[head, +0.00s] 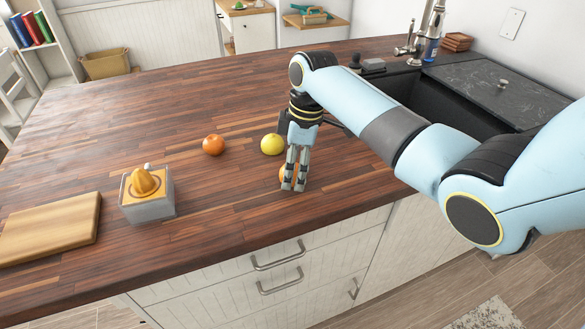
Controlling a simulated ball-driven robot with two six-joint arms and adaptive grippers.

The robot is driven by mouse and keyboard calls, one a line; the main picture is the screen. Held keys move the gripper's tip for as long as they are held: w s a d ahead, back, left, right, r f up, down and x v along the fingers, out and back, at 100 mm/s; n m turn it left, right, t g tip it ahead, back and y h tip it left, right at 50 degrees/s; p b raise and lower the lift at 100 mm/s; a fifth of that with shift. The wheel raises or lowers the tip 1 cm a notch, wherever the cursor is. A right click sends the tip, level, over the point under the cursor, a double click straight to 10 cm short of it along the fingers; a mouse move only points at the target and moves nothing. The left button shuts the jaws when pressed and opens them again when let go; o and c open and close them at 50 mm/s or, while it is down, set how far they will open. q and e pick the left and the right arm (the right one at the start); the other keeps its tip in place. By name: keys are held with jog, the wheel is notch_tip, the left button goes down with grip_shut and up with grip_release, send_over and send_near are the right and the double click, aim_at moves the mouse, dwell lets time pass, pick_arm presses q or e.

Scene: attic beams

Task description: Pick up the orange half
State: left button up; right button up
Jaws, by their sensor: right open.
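An orange piece of fruit, likely the orange half (283,175), lies on the wooden worktop near its front edge. It is mostly hidden behind the fingers of my right gripper (294,186). Only a sliver shows at the left of the fingers, so I cannot tell its cut face or whether the fingers touch it. My right gripper points down over it and is open. My left gripper is not in view.
A whole orange (213,144) and a yellow fruit (272,145) lie behind, to the left. A juicer (147,202) and a cutting board (48,230) stand further left. A dark sink (420,98) is at the back right. The worktop's back left is clear.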

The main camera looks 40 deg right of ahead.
jog(key=shift+w+f, duration=0.1)
jog(key=shift+f, duration=0.45)
jog(key=shift+c, duration=0.3)
jog(key=c, duration=1.1)
jog(key=shift+r, duration=0.1)
